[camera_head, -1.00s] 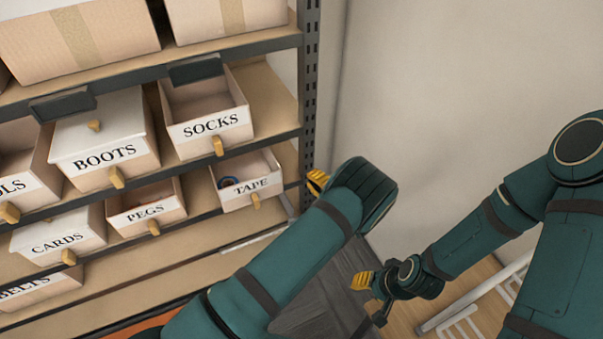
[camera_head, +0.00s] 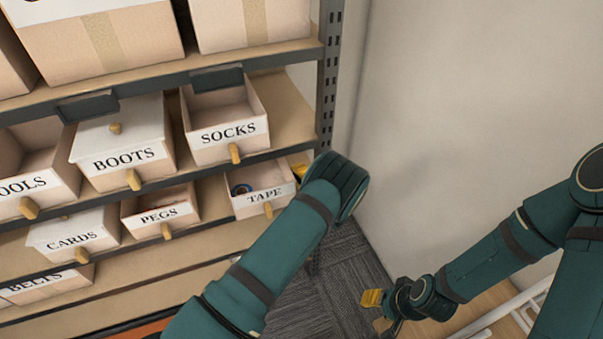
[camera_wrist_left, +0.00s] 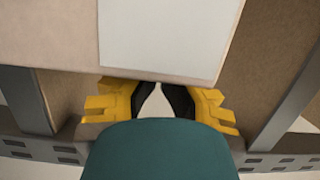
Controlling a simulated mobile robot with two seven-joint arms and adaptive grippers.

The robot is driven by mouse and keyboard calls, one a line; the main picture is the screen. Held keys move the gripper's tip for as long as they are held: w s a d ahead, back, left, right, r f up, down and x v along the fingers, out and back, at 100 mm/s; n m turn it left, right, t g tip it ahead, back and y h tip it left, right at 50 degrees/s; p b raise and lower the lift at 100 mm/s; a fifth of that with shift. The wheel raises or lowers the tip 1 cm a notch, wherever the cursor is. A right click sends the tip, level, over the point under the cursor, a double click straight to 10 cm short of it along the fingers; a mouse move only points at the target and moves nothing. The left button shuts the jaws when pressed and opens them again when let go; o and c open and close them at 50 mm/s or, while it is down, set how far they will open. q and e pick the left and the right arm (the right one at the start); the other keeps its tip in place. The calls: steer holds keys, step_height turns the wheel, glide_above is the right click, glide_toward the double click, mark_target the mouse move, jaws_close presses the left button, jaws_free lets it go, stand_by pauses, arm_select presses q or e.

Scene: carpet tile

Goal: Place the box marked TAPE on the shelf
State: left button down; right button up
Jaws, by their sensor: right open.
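The box marked TAPE (camera_head: 265,198) is an open beige bin with a white label and a wooden knob. It sits at the right end of the shelf (camera_head: 212,196) below SOCKS, with something blue inside. My left gripper (camera_head: 299,171) is at its right rear side, its yellow fingers partly hidden behind my wrist. In the left wrist view, the yellow fingers with black pads (camera_wrist_left: 160,101) have a narrow gap between them, close to a beige surface with a white panel (camera_wrist_left: 168,38); a grip is not clear. My right gripper (camera_head: 372,299) is open and empty, low at the right.
The SOCKS box (camera_head: 229,134) and BOOTS box (camera_head: 122,160) are on the shelf above. PEGS (camera_head: 158,216) and CARDS (camera_head: 70,242) stand left of TAPE. A dark upright post (camera_head: 328,75) stands near my left gripper. Grey carpet lies below.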

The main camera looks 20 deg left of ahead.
arm_select(q)
steer(key=a, duration=0.7)
steer(key=shift+s+a, duration=0.2)
steer(key=shift+s, duration=0.2)
steer(key=shift+d, duration=0.15)
